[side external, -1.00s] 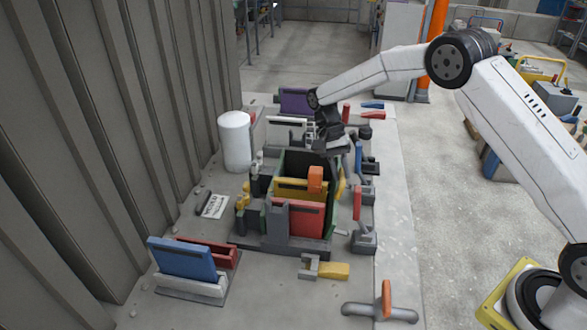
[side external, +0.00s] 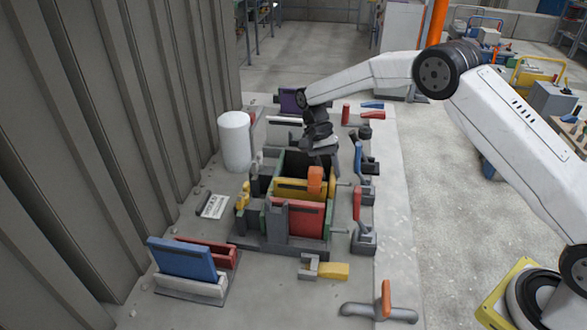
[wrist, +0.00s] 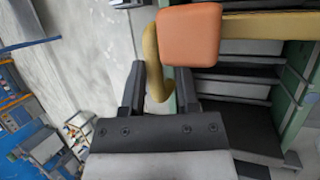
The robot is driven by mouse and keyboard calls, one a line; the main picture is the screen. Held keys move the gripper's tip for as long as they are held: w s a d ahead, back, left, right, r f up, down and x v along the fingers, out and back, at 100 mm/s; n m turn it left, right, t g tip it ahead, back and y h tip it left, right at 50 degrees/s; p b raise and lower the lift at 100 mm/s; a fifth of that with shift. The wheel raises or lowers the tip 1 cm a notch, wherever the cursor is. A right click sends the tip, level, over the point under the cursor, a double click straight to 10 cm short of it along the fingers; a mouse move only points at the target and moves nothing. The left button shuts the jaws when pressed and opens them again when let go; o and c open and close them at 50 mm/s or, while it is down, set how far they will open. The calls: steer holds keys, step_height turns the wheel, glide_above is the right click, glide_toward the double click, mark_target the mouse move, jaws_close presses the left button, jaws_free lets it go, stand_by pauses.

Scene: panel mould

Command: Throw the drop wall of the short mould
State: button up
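The mould (side external: 272,250) has green sides, a yellow wall (side external: 290,187) with an orange block (side external: 315,178) on top, and a red panel (side external: 299,217) at the near end. My gripper (side external: 328,172) is over the mould's far right side, pointing down. In the wrist view my gripper (wrist: 160,82) is open, its two dark fingers apart. A curved yellow handle (wrist: 153,65) reaches between the fingers, beside the orange block (wrist: 190,36). I cannot tell whether a finger touches it. The green mould side (wrist: 298,85) shows at right.
A white cylinder (side external: 235,142) stands left of the mould. A blue panel (side external: 182,258) sits in a rack at near left. Levers with blue (side external: 358,160) and red (side external: 357,205) handles line the right. A T-shaped tool (side external: 381,308) lies in front. Corrugated wall closes the left.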

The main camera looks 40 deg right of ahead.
steer(key=o, duration=0.3)
steer(key=shift+w+a, duration=0.1)
steer(key=shift+a, duration=0.1)
steer(key=shift+d, duration=0.1)
steer(key=v, duration=0.7)
steer(key=shift+w+r, duration=0.15)
steer(key=shift+r, duration=0.15)
steer(key=shift+r, duration=0.1)
stand_by(0.6)
steer(key=s+d+f+n+t, duration=0.2)
steer(key=s+n+t, duration=0.6)
steer(key=s, duration=1.7)
steer(key=shift+s+d+n+t+h, duration=0.2)
steer(key=shift+s+n+t+h, duration=0.15)
steer(key=shift+n, duration=0.45)
